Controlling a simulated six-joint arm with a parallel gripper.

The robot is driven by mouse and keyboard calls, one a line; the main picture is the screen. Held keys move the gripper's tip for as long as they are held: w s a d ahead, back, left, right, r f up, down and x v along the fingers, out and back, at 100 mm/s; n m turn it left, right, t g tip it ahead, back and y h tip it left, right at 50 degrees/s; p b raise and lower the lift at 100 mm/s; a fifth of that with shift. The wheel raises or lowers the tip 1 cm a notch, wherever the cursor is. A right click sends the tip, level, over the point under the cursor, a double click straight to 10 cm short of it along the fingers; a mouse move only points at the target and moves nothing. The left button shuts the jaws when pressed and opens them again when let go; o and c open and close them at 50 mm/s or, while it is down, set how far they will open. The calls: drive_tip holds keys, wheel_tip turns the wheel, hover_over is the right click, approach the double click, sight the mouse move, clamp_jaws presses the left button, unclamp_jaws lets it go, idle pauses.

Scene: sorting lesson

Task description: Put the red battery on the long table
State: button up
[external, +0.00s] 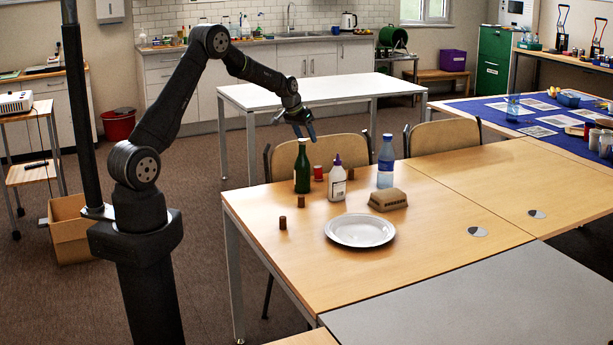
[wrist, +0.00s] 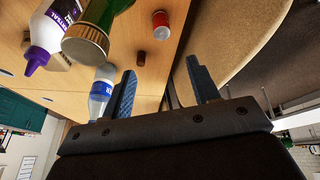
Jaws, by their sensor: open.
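A small red cylinder (external: 318,173), which looks like the red battery, stands on the wooden table (external: 290,255) near its back edge, just right of the green bottle (external: 302,168). It also shows at the top of the wrist view (wrist: 160,24), with a pale end. My gripper (external: 304,131) is open and empty, in the air above the chair back and higher than the red battery. Its two blue fingers (wrist: 166,92) stand apart in the wrist view. A long white table (external: 310,92) stands behind; I cannot tell which table the task calls long.
A plate (external: 360,231) and a cardboard carton (external: 388,199) lie further right. Chair backs (external: 320,149) rise at the back edge. The white table top is clear.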

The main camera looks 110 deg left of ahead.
sight(320, 170)
drive_tip(key=x, duration=1.7)
drive_tip(key=shift+s+a+f, duration=0.15)
drive_tip(key=shift+a+f, duration=0.05)
drive_tip(key=shift+c, duration=0.4)
clamp_jaws()
drive_tip(key=shift+r, duration=0.15)
